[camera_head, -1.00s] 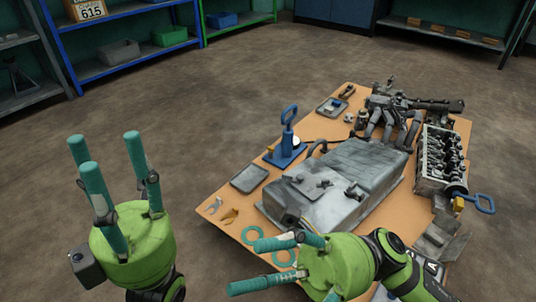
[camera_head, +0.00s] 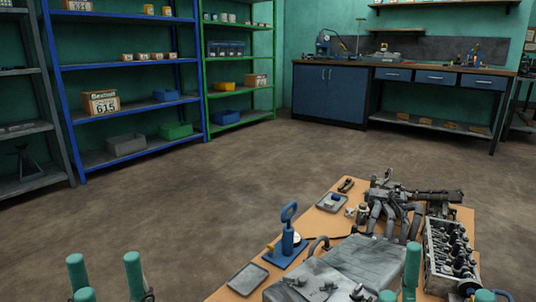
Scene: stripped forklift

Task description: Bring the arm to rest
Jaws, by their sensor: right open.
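My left gripper (camera_head: 100,275) is at the bottom left of the head view. Its teal fingers point up and stand well apart, with nothing between them. My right gripper (camera_head: 400,275) is at the bottom right, in front of the work table. The palms of both grippers and both arms are below the picture's edge.
The work table (camera_head: 318,220) carries a grey metal casing (camera_head: 350,268), a blue tool stand (camera_head: 287,240), a grey tray (camera_head: 247,279), an engine block (camera_head: 450,250) and a manifold-like part (camera_head: 395,205). Shelves and a blue workbench (camera_head: 330,95) line the walls. The floor (camera_head: 190,200) between is clear.

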